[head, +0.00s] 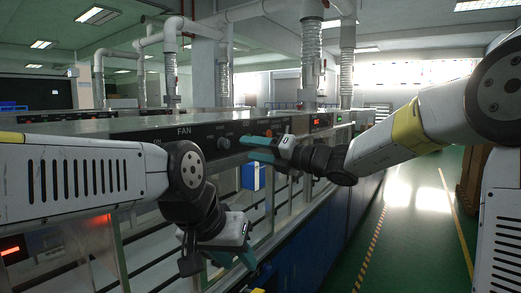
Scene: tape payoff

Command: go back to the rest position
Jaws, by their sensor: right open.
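My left gripper (232,259) hangs low in the middle of the head view, its teal fingertips pointing down, in front of the machine's glazed side. Its jaw gap is turned from view, so I cannot tell whether it is open. My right gripper (257,149) reaches in from the right and points left, close in front of the control panel (205,138) marked FAN. Its two teal fingers are apart, and I see nothing between them. The panel's knobs near the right fingers are partly hidden.
The long machine (331,233) with blue lower panels runs away from me. A green floor aisle (407,240) with striped and yellow lines lies open to the right. A brown stand (470,182) stands beyond it, partly behind my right arm. Ducts (311,60) rise above the machine.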

